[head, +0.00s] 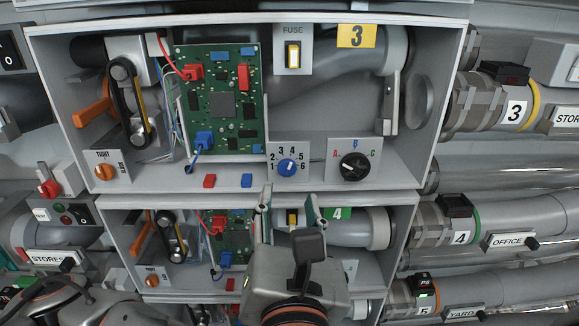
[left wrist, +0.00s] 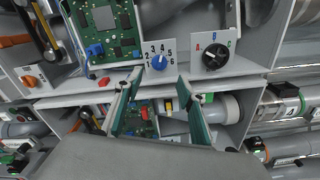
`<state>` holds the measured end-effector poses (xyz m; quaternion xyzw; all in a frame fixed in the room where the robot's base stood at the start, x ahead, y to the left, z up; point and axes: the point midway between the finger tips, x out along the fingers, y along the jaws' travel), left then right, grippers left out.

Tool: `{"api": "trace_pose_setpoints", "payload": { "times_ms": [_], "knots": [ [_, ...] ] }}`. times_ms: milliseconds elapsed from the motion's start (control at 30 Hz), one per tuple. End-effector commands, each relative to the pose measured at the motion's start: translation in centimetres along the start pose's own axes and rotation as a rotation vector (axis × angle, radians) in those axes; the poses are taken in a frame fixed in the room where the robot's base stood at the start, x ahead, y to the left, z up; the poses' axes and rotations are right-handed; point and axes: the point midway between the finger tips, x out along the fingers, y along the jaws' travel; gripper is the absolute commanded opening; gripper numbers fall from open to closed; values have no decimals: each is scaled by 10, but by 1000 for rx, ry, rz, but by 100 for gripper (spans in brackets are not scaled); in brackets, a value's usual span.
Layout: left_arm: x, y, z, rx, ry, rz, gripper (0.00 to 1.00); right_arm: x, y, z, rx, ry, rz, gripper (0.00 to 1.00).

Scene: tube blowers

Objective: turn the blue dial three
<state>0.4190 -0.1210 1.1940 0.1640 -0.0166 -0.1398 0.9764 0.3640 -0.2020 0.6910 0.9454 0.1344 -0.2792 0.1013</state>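The dial also shows in the left wrist view (left wrist: 160,62). My left gripper (head: 288,204) comes up from below. Its two fingers are spread apart with nothing between them, and their tips are just below and in front of the dial, apart from it. In the left wrist view the fingertips (left wrist: 157,82) lie either side of the dial. My right gripper is not in view.
A black A-B-C dial (head: 355,167) is right of the blue dial. A green circuit board (head: 222,100) stands upper left. Red (head: 209,181) and blue (head: 247,180) blocks lie on the shelf edge. The lower box with the green label 4 (head: 337,213) is partly hidden by my gripper.

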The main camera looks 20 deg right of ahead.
Motion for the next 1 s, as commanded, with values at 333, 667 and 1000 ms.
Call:
{"api": "trace_pose_setpoints", "payload": {
  "times_ms": [333, 667, 1000],
  "knots": [
    [24, 3, 4, 27, -18, 12, 40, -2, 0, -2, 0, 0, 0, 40],
    [64, 3, 4, 24, -15, 9, 40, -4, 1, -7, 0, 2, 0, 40],
    [78, 2, 3, 21, -13, 6, 40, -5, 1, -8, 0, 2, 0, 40]
  ]
}}
